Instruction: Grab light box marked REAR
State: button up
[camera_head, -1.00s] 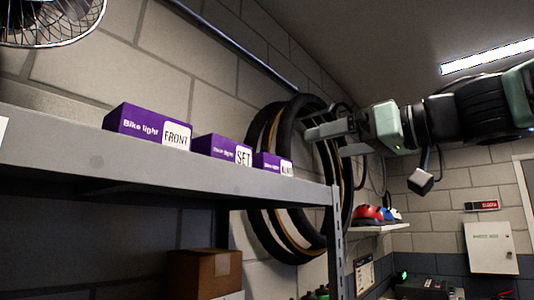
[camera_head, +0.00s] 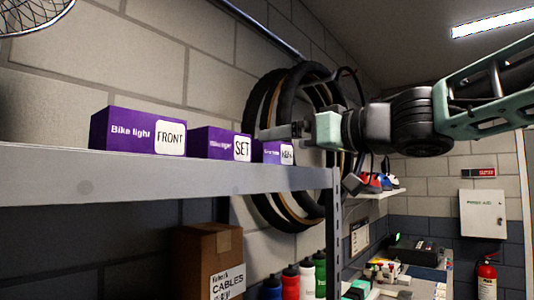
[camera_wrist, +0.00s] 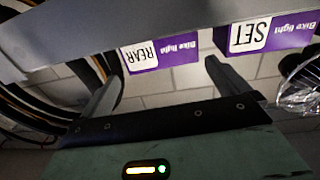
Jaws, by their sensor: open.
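The purple light box marked REAR (camera_head: 272,152) stands at the right end of the shelf row in the head view, its label partly legible there. It shows upside down in the wrist view (camera_wrist: 178,50), where REAR reads clearly. My gripper (camera_head: 272,133) is open and empty, just above and by the REAR box in the head view. In the wrist view its two fingers (camera_wrist: 160,85) spread on either side below the REAR box, with no contact visible. The box marked SET (camera_head: 213,143) is beside it, and the box marked FRONT (camera_head: 135,132) is further left.
The grey shelf (camera_head: 160,178) carries the boxes, with an upright post at its right end. Tyres (camera_head: 268,205) hang on the wall behind my gripper. A cardboard box (camera_head: 205,255) and several bottles (camera_head: 305,275) stand below the shelf.

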aim_at(273, 143)
jog(key=x, duration=0.4)
jog(key=shift+w+a+f+p, duration=0.15)
jog(key=shift+a+p, duration=0.15)
jog(key=shift+a, duration=0.15)
jog(key=c, duration=0.9)
